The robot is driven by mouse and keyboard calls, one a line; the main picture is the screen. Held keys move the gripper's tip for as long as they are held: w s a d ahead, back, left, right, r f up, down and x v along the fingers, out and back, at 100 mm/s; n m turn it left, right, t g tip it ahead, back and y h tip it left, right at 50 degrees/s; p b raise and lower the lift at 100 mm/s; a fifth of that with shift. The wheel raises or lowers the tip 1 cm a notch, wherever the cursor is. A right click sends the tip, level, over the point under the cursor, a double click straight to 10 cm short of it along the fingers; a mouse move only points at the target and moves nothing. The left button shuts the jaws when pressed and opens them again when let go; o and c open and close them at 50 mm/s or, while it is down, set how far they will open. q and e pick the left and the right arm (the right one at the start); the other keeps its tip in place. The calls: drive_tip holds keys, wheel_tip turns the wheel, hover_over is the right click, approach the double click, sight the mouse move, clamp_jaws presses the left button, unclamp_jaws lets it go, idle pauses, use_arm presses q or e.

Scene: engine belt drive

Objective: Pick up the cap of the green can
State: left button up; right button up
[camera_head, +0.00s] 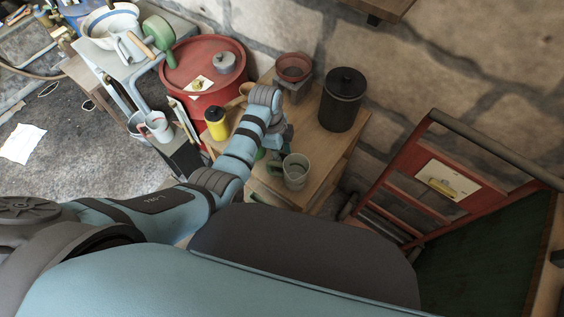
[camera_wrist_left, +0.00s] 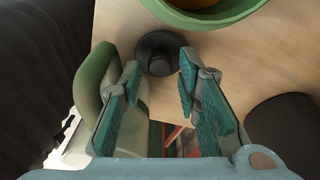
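The green can (camera_head: 296,174) stands open-topped near the front edge of the wooden table, with its handle on the left. Its green handle (camera_wrist_left: 88,78) shows at the left of the left wrist view, the body partly behind a finger. A dark round cap (camera_wrist_left: 157,46) with a small knob lies on the table beside the can. My left gripper (camera_head: 275,146) is over the table, just behind the can. In the wrist view its fingers (camera_wrist_left: 160,63) are open, with the cap beyond and between the tips. I cannot see the cap in the head view. My right gripper is out of view.
A black lidded canister (camera_head: 342,99) and a red pot (camera_head: 293,67) stand at the table's back. A yellow bottle (camera_head: 217,123) is left of my arm. A green-rimmed bowl (camera_wrist_left: 203,17) is close beyond the cap. A red barrel (camera_head: 180,72) stands behind left.

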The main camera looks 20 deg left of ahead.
use_arm(q)
drive_tip(key=shift+d+f, duration=0.15)
drive_tip(key=shift+f, duration=0.7)
drive_tip(key=shift+r, duration=0.1)
drive_tip(key=shift+c, duration=0.5)
drive_tip(key=c, duration=0.5)
